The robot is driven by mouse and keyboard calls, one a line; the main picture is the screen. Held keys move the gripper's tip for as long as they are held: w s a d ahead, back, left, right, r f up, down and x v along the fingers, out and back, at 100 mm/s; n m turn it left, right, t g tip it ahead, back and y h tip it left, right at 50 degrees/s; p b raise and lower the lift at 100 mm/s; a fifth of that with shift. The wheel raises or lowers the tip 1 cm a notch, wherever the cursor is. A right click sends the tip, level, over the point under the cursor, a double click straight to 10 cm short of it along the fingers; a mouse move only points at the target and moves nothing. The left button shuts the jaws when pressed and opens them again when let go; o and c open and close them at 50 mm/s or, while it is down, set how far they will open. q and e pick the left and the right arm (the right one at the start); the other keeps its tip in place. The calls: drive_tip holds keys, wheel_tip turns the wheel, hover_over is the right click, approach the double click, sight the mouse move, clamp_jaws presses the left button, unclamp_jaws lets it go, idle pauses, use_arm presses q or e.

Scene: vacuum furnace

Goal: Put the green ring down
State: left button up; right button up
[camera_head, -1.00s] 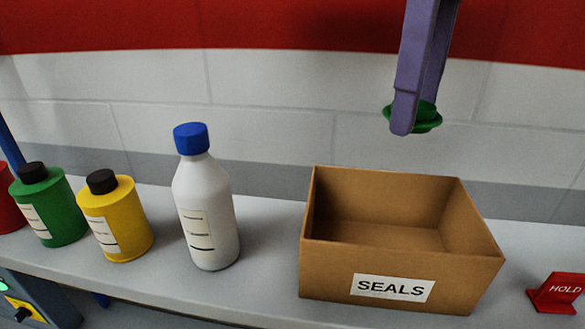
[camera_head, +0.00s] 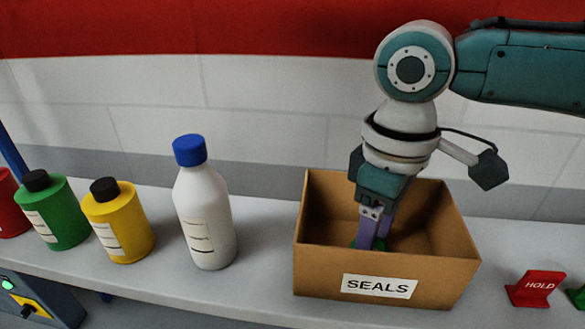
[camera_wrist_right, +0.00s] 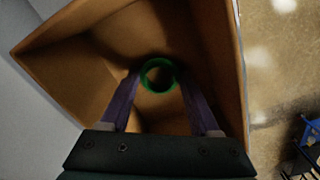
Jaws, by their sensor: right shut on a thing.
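My right gripper (camera_head: 371,238) reaches down into the open cardboard box (camera_head: 378,287) labelled SEALS. It is shut on the green ring (camera_head: 356,243), of which only a sliver shows past the fingers and the box's front wall. In the right wrist view the green ring (camera_wrist_right: 158,60) lies between the tips of the two purple fingers (camera_wrist_right: 158,80), over the brown inside of the box (camera_wrist_right: 205,65). I cannot tell whether the ring touches the box floor. My left gripper is in neither view.
A white bottle (camera_head: 205,220) with a blue cap stands left of the box. Yellow (camera_head: 125,230) and green (camera_head: 58,220) containers stand further left on the grey shelf (camera_head: 262,240). A red HOLD sign (camera_head: 536,288) stands to the right of the box.

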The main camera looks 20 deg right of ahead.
drive_tip(key=shift+f, duration=0.15)
drive_tip(key=o, duration=1.3)
drive_tip(key=shift+r, duration=0.2)
wheel_tip(320, 180, up, 12)
drive_tip(key=b, duration=0.2)
drive_tip(key=shift+b, duration=0.4)
